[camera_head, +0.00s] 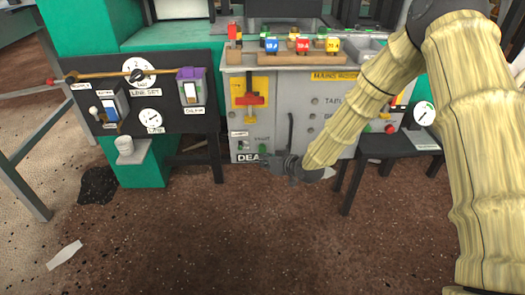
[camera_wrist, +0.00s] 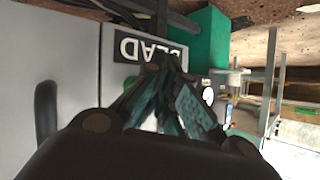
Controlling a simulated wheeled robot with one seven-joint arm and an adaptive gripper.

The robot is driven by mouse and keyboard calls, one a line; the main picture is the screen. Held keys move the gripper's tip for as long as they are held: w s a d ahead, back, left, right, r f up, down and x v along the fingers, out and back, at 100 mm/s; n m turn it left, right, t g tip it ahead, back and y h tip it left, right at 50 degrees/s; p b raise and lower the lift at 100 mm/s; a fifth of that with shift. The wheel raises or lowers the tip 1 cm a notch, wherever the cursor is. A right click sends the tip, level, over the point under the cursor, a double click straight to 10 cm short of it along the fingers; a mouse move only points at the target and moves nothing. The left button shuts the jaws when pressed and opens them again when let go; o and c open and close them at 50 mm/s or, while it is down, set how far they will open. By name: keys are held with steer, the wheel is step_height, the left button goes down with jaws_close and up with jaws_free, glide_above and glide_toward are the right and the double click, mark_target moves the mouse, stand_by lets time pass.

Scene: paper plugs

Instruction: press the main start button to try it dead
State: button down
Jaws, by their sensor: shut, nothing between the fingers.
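The grey control cabinet (camera_head: 330,95) stands in the middle of the head view. Low on its front is a small green button (camera_head: 262,148), beside small lettering too blurred to read; it may be the main start button. Just below is a black and white "DEAD" label (camera_head: 245,157), partly covered in the head view. My gripper (camera_head: 266,164) is shut and empty, low in front of the cabinet at the label's right end. In the wrist view, the shut fingertips (camera_wrist: 165,65) overlap the upside-down "DEAD" label (camera_wrist: 148,50). I cannot tell whether they touch the cabinet.
A red handle on a yellow plate (camera_head: 252,99) is above the label. A dark bar handle (camera_head: 290,132) rises beside my gripper. A black meter panel (camera_head: 145,98) stands left, a dark stool (camera_head: 395,146) right. The brown floor (camera_head: 260,240) in front is mostly clear.

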steer(key=shift+s, duration=0.2)
steer(key=shift+s+p, duration=0.85)
steer(key=shift+s, duration=1.65)
steer(key=s+d+f+m+g+h, duration=0.2)
steer(key=s+d+f, duration=0.2)
steer(key=s+f, duration=0.6)
steer(key=s+d+f+m+g+h, duration=0.1)
steer(key=s+d+f+g+h, duration=0.15)
steer(key=s+d+f, duration=0.65)
steer(key=s+d+f+m+g+h, duration=0.1)
steer(key=s+d+f+g, duration=0.15)
steer(key=s, duration=1.05)
steer(key=s+d+f+m+g+h, duration=0.1)
steer(key=s+d+g+h, duration=0.15)
steer(key=s, duration=0.95)
step_height(320, 180, up, 36)
steer(key=s+p, duration=0.1)
steer(key=p, duration=3.4)
step_height(320, 180, down, 18)
steer(key=b, duration=1.7)
steer(key=shift+d+b, duration=0.3)
steer(key=shift+b, duration=0.05)
